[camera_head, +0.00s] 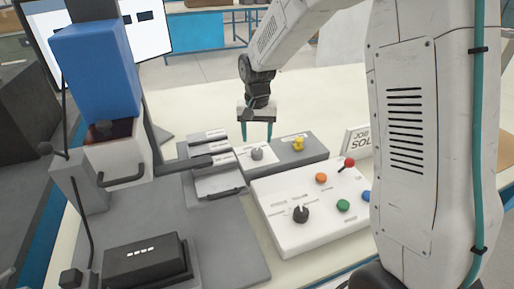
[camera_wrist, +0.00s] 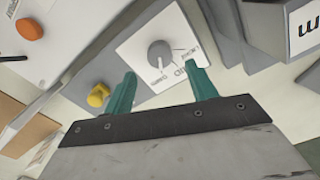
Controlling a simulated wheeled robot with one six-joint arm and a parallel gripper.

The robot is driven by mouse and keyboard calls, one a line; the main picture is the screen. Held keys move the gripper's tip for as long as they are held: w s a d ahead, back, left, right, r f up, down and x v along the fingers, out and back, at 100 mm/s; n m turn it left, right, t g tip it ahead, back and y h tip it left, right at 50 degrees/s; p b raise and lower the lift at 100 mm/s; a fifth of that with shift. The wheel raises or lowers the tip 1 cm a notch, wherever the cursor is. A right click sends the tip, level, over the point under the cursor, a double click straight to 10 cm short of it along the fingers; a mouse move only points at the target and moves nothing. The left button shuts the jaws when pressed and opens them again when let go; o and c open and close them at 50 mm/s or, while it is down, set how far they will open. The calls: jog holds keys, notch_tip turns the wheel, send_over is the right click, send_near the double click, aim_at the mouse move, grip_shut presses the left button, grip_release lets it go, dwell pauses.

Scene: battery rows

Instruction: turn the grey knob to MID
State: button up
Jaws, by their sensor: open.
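The grey knob (camera_head: 257,153) sits on a white square plate on a grey block, in the middle of the head view. In the wrist view the knob (camera_wrist: 160,53) shows from above on its white plate (camera_wrist: 134,47). Small printed labels stand around it, upside down in that view and hard to read; I cannot tell surely which mark the knob points at. My gripper (camera_head: 256,136) has two teal fingers, spread apart and empty, just above and behind the knob in the head view. In the wrist view the fingers (camera_wrist: 161,78) point toward the knob, apart from it.
A yellow knob (camera_head: 298,144) stands close to the right on the same grey block (camera_head: 312,159). In front is a white panel (camera_head: 285,240) with a black knob (camera_head: 301,214), coloured buttons and a red-tipped lever (camera_head: 348,163). A blue-topped machine (camera_head: 98,70) stands left.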

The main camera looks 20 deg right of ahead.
aim_at(257, 151)
notch_tip(257, 151, down, 5)
jog(key=shift+f, duration=0.2)
jog(key=c, duration=1)
